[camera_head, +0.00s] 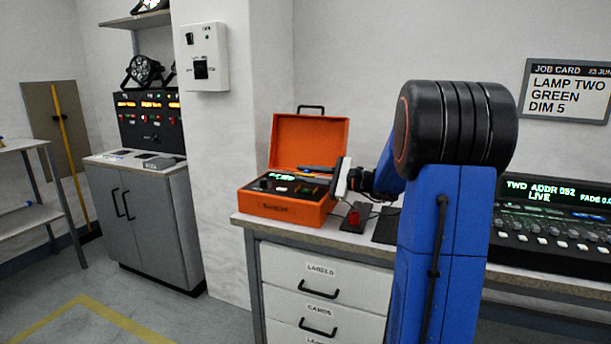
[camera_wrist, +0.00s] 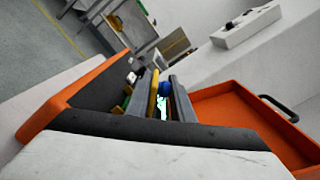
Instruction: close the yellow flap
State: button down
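An orange case (camera_head: 285,209) stands open on the bench, its lid (camera_head: 308,141) raised. Its dark panel has a lit screen and small controls. In the wrist view a narrow yellow piece (camera_wrist: 153,95), which looks like the yellow flap, shows beside a blue part (camera_wrist: 165,88). I cannot tell how far open it stands. My gripper (camera_head: 302,171) reaches in from the right, over the case. In the wrist view its two dark fingers (camera_wrist: 162,78) are apart, with the yellow and blue parts seen between them. I cannot tell whether they touch. The fingers hide part of the panel.
A small red device (camera_head: 354,216) sits on the bench right of the case. A lit console (camera_head: 555,222) is at the right. The job card (camera_head: 567,91) reads LAMP TWO GREEN DIM 5. Drawers (camera_head: 318,302) are below; a grey cabinet (camera_head: 148,215) stands left.

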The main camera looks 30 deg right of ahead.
jog(key=shift+s+a+f+n, duration=0.15)
jog(key=shift+a+f+n, duration=0.05)
jog(key=shift+n, duration=0.55)
jog(key=shift+s+a+f+n, duration=0.15)
jog(key=shift+a+f+n, duration=0.05)
jog(key=shift+n, duration=0.6)
jog(key=shift+s+a+f+n, duration=0.15)
jog(key=shift+a+f+n, duration=0.05)
jog(key=shift+n, duration=0.55)
jog(key=c, duration=1.7)
grip_release()
jog(key=shift+d+m, duration=0.1)
jog(key=shift+m, duration=0.2)
